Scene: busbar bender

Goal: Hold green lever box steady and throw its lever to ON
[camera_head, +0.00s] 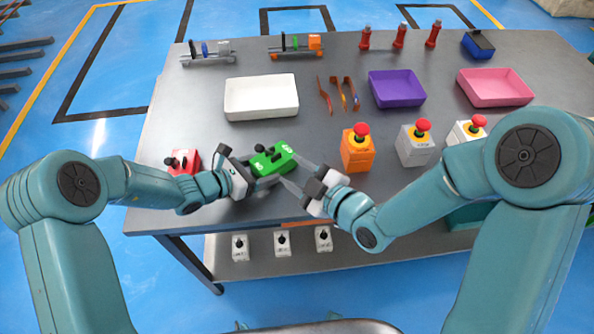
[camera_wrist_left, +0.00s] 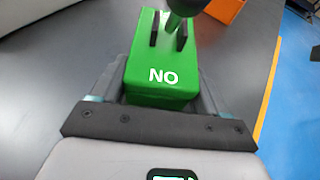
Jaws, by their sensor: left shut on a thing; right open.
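The green lever box (camera_head: 272,160) is at the table's front edge region, between my two grippers. My left gripper (camera_head: 258,170) is shut on it from the left. In the left wrist view, the green box (camera_wrist_left: 155,62) sits between the fingers, its end label reading "NO" from this side, which is ON upside down. A dark lever (camera_wrist_left: 180,12) rises from the slot at the box's far part; its top is cut off by the frame, so its exact throw is unclear. My right gripper (camera_head: 291,172) is open and empty, just right of the box.
A red lever box (camera_head: 183,161) stands left, partly behind my left arm. An orange button box (camera_head: 356,155) stands right, with a grey one (camera_head: 415,147) beyond it. A white tray (camera_head: 261,97), purple tray (camera_head: 397,88) and pink tray (camera_head: 495,87) lie behind.

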